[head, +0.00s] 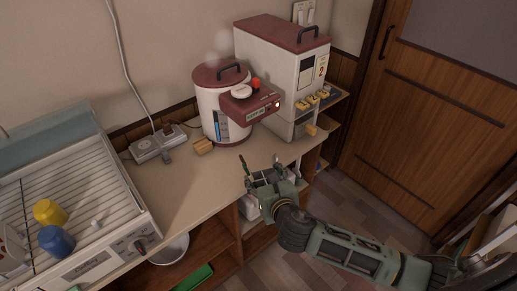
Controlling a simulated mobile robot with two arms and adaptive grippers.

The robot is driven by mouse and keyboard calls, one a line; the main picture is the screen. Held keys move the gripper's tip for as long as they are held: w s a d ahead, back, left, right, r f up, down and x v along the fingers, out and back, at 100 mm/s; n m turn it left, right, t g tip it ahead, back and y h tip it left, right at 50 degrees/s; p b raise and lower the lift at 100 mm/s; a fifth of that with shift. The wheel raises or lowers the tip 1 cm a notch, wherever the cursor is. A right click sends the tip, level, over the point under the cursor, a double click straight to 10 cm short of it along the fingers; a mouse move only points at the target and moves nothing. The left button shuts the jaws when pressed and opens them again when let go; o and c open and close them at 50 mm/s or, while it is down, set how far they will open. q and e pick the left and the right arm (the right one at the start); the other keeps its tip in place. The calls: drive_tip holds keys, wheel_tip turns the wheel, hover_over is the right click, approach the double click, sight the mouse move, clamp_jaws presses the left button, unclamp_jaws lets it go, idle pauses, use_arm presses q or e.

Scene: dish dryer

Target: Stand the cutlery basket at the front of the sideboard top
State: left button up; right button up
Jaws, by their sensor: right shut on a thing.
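My right gripper (266,181) comes in from the lower right and is at the front edge of the sideboard top (185,186). It is shut on the cutlery basket (264,174), which is mostly hidden by the fingers. Thin handles, one green with a red part (243,163) and one dark, stick up there. I cannot tell whether the basket touches the sideboard top. My left gripper is not in view.
A dish dryer (98,240) with a blue cup (56,241) and a yellow cup (50,212) fills the left. A red-lidded pot (210,112), a tall dispenser (285,72) and a power strip (157,144) stand at the back. The sideboard top's middle is clear.

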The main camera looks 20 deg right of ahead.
drive_tip(key=w, duration=0.9)
drive_tip(key=w+p, duration=0.1)
drive_tip(key=w, duration=0.4)
drive_tip(key=shift+w+d, duration=0.15)
drive_tip(key=shift+d, duration=0.25)
drive_tip(key=shift+f, duration=0.75)
drive_tip(key=o, duration=1.1)
drive_tip(key=shift+f, duration=0.1)
drive_tip(key=shift+o, duration=0.2)
